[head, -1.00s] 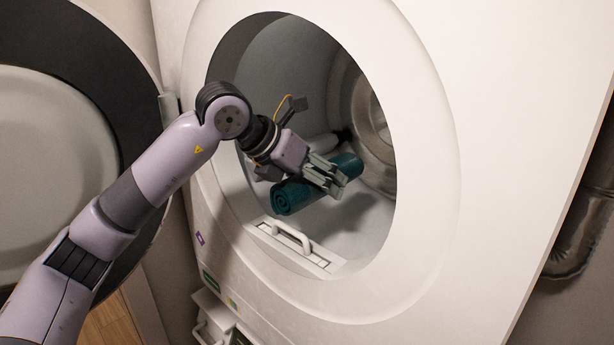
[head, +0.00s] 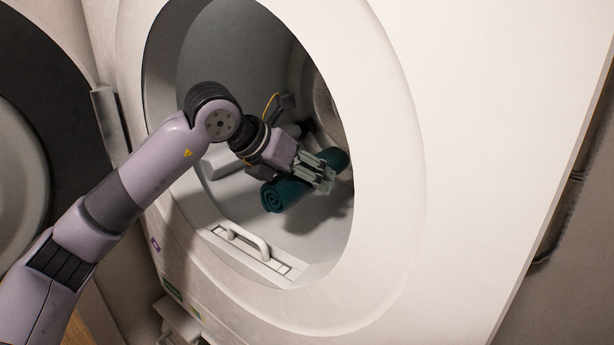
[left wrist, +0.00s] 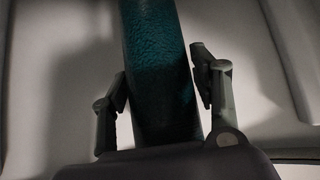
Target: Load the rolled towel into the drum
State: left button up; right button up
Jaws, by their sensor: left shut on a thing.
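The rolled towel (head: 287,194) is dark teal and lies across the jaws of my left gripper (head: 318,170), inside the drum (head: 225,60) in the head view. My left gripper is shut on the towel near its middle. One spiral end of the roll faces the opening. In the left wrist view the towel (left wrist: 158,70) runs up between the two fingers (left wrist: 160,95). A shadow lies on the drum floor below the towel; I cannot tell whether the towel touches the floor. My right gripper is not in view.
The round rim (head: 385,150) of the washer surrounds my left arm. A small white handle (head: 245,240) sits at the opening's lower edge. The open door (head: 22,150) stands at the left. A pipe (head: 562,210) runs along the wall at the right.

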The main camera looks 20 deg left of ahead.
pick_arm(q)
jog(key=shift+w+a+f, duration=0.15)
jog(key=shift+w+a, duration=0.1)
jog(key=shift+a, duration=0.05)
jog(key=o, duration=0.9)
jog(key=shift+w+a, duration=0.15)
jog(key=o, duration=0.4)
jog(key=shift+s+d, duration=0.2)
jog(key=shift+w+a, duration=0.1)
notch_tip(320, 180, up, 10)
jog(key=shift+f, duration=0.1)
